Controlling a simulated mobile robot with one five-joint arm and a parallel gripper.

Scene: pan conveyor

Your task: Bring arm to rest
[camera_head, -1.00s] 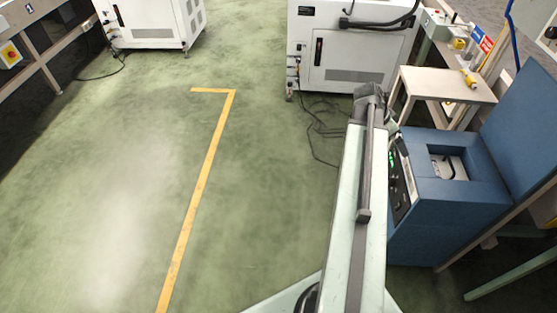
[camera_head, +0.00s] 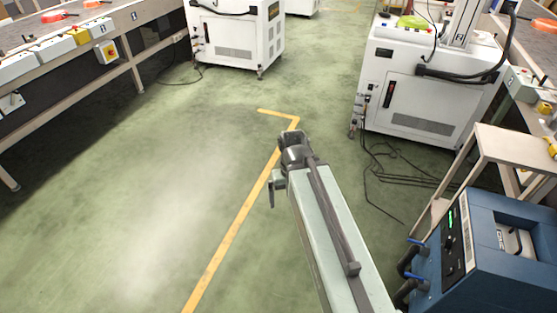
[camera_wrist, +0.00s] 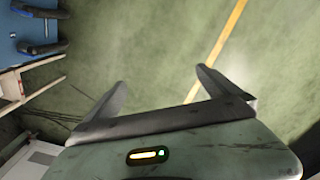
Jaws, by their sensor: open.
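My gripper shows in the wrist view (camera_wrist: 160,95), its two dark fingers spread apart with bare green floor between them. It is open and empty. In the head view my arm reaches forward from the bottom edge over the floor, and its dark wrist end (camera_head: 291,160) lies above the yellow floor line. The fingers are too small to make out clearly in the head view. Nothing touches the gripper.
A blue machine (camera_head: 500,275) with hoses stands at the lower right, beside a small beige table (camera_head: 512,147). White cabinets (camera_head: 425,92) and (camera_head: 237,40) stand farther back, with loose cables on the floor. A long bench (camera_head: 75,60) runs along the left. The green floor (camera_head: 130,200) between is clear.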

